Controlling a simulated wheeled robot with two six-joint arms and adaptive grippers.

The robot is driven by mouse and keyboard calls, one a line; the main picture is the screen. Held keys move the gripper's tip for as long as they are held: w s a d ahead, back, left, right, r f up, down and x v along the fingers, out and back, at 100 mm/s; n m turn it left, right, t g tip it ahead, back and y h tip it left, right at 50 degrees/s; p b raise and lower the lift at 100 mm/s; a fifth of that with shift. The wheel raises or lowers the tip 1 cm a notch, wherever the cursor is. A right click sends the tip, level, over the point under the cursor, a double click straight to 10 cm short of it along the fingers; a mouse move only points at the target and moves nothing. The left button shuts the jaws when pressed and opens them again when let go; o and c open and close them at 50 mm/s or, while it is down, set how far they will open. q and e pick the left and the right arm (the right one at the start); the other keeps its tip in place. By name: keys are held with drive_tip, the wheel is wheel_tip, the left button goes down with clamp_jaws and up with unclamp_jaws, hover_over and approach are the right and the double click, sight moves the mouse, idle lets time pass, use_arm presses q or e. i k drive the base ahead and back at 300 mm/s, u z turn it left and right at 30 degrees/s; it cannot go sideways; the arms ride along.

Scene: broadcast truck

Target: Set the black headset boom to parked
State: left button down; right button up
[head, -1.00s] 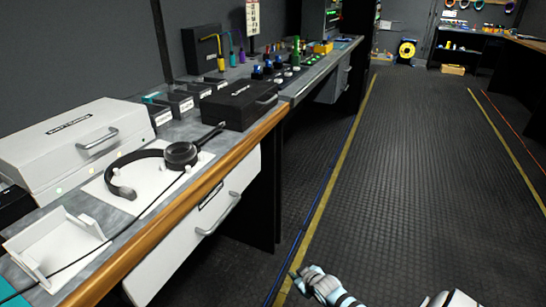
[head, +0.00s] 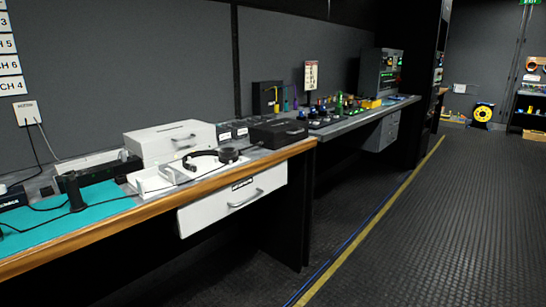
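The black headset (head: 206,157) lies on a white holder (head: 172,172) on the desk, left of the picture's middle. Its band curves to the left and a round black ear cup (head: 228,154) sits at its right end. A thin dark boom appears to stick out from the ear cup toward the upper right. It is too small to tell its exact setting. Neither of my grippers shows in the head view now.
A white case (head: 170,143) stands behind the headset and a black case (head: 277,133) to its right. A teal mat (head: 70,220) with a black upright device lies at left. A white drawer (head: 232,200) is under the wooden desk edge. The floor at right is clear.

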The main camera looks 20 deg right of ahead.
sight(260, 143)
drive_tip(key=z, duration=0.65)
drive_tip(key=i, duration=0.4)
drive_tip(key=z, duration=0.8)
drive_tip(key=i, duration=0.85)
drive_tip(key=z, duration=0.15)
